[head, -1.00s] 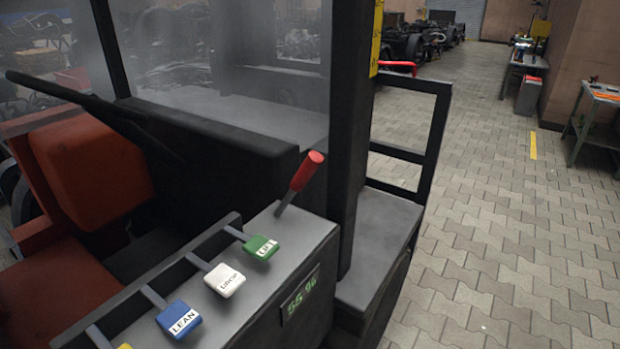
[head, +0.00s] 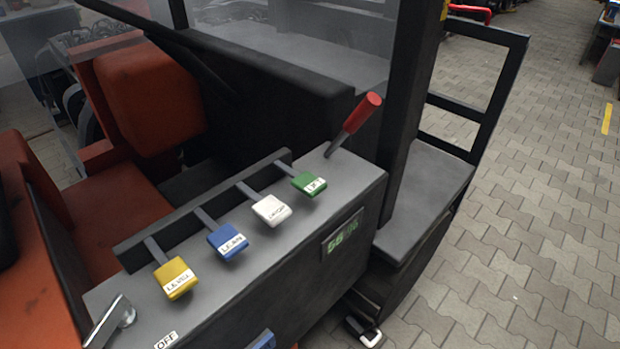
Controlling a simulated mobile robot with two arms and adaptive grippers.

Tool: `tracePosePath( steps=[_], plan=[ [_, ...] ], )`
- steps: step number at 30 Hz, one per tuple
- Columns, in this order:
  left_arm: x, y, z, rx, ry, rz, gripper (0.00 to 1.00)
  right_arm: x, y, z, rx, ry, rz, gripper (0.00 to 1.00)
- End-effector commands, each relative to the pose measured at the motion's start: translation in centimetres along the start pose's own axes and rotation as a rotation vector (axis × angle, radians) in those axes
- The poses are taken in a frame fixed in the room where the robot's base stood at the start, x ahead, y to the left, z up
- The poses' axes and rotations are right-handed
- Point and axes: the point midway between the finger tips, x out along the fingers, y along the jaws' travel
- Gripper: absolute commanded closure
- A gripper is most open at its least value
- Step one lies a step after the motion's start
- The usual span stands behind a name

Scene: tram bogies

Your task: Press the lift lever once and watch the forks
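The lift lever is most likely the green-tipped lever (head: 309,183), whose short label looks like LIFT. It sticks out from the grey control panel (head: 290,240) of a vehicle, last in a row to the right. Beside it are a white-tipped lever (head: 270,211), a blue one (head: 227,242) labelled LEAN and a yellow one (head: 175,278). A green percent display (head: 343,235) is on the panel's side, its digits hard to read. The forks are not in view. I make out neither of my grippers, and nothing touches the levers.
A red-handled stick (head: 361,120) rises behind the green lever. A metal switch handle (head: 112,318) sits near an OFF label. An orange seat (head: 150,90) is at the left. A dark post and a black rail frame (head: 500,90) stand right. Paved floor (head: 540,230) is open beyond.

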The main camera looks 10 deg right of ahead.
Motion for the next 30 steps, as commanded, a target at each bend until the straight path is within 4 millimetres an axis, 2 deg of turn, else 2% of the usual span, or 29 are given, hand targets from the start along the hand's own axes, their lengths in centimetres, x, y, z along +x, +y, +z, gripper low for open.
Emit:
tracePosePath(
  steps=[1,9,30],
  plan=[
    [0.0,-0.02,0.01,0.0,0.0,0.0,0.6,0.0,-0.01,0.01,0.0,0.0,0.0,0.57],
    [0.0,-0.02,0.01,0.0,0.0,0.0,0.6,0.0,-0.01,0.02,0.0,0.0,0.0,1.0],
    [0.0,-0.02,0.02,0.0,0.0,0.0,0.6,0.0,0.0,0.05,0.0,-0.001,0.0,1.0]
  ],
)
